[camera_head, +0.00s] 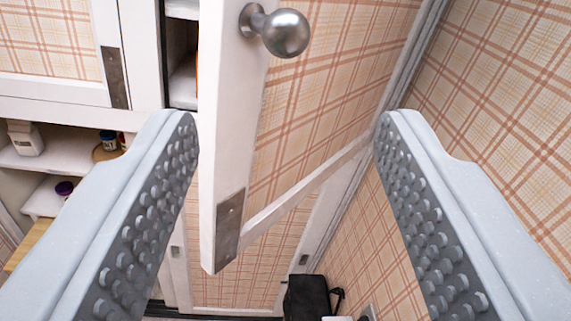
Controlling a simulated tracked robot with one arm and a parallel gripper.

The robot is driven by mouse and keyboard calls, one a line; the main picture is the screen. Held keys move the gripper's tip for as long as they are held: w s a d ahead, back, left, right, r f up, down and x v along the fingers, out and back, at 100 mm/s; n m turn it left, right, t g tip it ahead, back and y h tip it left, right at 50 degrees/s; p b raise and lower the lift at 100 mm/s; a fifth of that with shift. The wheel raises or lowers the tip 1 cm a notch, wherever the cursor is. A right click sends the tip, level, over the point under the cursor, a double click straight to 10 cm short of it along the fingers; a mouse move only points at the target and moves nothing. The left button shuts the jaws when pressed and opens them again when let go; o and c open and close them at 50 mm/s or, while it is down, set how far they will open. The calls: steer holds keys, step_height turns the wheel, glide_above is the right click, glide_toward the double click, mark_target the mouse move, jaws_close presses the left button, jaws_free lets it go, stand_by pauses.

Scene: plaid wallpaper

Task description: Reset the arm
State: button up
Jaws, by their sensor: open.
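My gripper (287,128) is open and empty. Its two pale grey fingers with studded inner pads reach in from the lower left and lower right of the camera view. Between and beyond them is a white-framed cabinet door (222,130) with plaid panels, standing ajar. A round metal knob (285,33) sits on the door near the top of the view, above the space between the fingertips. Neither finger is seen to grip the door or the knob.
An open shelf (75,163) with small jars and a white carton (25,138) is at the left. A plaid wall (500,100) closes off the right. A black bag-like object (308,297) stands low at the bottom centre. Another plaid door (50,45) is at upper left.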

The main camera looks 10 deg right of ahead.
steer(key=w+a+f+m+g+y+b, duration=0.1)
steer(key=w+a+f+b, duration=0.35)
steer(key=w+a, duration=0.5)
steer(key=w+a+f+g+y+b, duration=0.1)
steer(key=w+a+f+b, duration=0.3)
steer(key=w+a, duration=0.6)
steer(key=w+a+f+h+b, duration=0.1)
steer(key=a+f+b, duration=0.3)
steer(key=a+f, duration=0.5)
steer(key=w+a+f+m+h+b, duration=0.1)
steer(key=w+a+f+b, duration=0.3)
steer(key=a+f, duration=0.6)
step_height(320, 180, down, 2)
steer(key=shift+a+g+b, duration=0.15)
steer(key=shift+g+b, duration=0.15)
steer(key=shift+b, duration=0.35)
